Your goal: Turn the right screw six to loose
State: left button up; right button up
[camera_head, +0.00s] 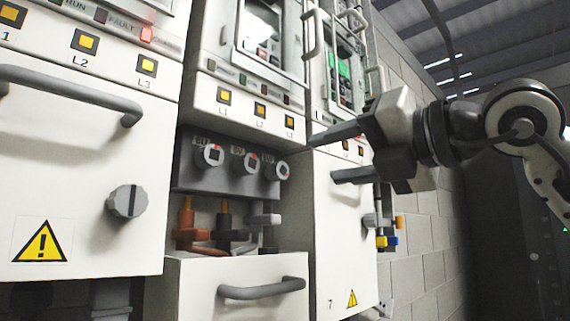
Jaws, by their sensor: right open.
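Three round grey screws with red marks sit in a row on a dark block in the recess of the middle cabinet (180,285). They are the left screw (210,156), the middle screw (246,163) and the right screw (276,171). The small labels above them are too small to read, and I see no number six. My right gripper (322,158) comes in from the right with its two dark fingers apart and pointing left. Its fingertips appear to the right of the right screw, apart from it, in front of the cabinet marked 7 (332,255). My left gripper is not in view.
Orange, grey and dark cable ends (222,225) sit below the screws. A grey handle (262,289) sticks out lower down. The left cabinet (80,180) has a handle (72,92) and a slotted knob (128,201). A block wall (425,235) stands at right.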

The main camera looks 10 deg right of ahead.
aim_at(279, 171)
jog(key=p+x, duration=0.2)
jog(key=x, duration=0.8)
jog(key=c, duration=1)
